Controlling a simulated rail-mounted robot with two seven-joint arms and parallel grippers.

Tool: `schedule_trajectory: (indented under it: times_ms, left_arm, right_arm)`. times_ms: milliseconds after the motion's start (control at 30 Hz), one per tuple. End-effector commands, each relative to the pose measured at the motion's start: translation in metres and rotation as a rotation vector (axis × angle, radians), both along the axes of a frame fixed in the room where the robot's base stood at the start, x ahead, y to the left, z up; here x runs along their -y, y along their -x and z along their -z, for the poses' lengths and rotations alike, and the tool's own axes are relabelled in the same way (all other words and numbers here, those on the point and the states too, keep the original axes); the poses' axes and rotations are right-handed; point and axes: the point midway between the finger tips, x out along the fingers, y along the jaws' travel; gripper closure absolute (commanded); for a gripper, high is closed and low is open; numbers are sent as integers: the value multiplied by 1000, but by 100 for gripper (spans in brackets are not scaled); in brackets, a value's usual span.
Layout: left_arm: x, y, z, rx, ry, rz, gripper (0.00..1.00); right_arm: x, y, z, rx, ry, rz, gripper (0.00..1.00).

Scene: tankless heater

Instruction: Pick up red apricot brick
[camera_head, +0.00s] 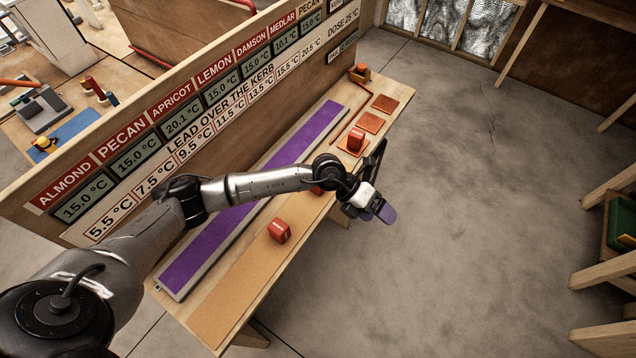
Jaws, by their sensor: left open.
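Several small red bricks are on the narrow wooden bench. One red brick (279,231) sits on the tan strip near the middle. Another red brick (355,140) sits farther back on an orange-brown square. A third red piece (318,190) is mostly hidden behind my left wrist. Their labels are too small to read, so I cannot tell which is apricot. My left gripper (378,208), with purple fingertips, is open beside the bench's right edge, over the grey floor. It is apart from the nearer brick, to its upper right. My right gripper is not in view.
A long purple strip (207,241) runs along the bench beside the label board (188,110), which stands like a wall behind it. Bare orange-brown squares (385,104) lie at the far end. The floor (470,180) to the right is clear. Wooden frames stand at the right edge.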

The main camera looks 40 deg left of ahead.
Motion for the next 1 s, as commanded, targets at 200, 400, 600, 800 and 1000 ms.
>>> schedule_trajectory:
  times_ms: [200, 400, 600, 800, 1000]
  left_arm:
    - [-126, -29, 17, -125, -573, 10, 17]
    - [-196, -35, 7, -222, -834, -43, 17]
    - [-218, -35, 5, -257, -913, -66, 17]
    - [-219, -35, 24, -260, -916, -66, 17]
    - [-218, -35, 57, -260, -914, -67, 17]
  right_arm:
    - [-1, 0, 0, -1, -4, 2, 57]
    - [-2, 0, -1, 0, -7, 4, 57]
    - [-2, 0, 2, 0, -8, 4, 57]
    - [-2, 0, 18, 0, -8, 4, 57]
    - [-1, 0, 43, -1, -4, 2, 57]
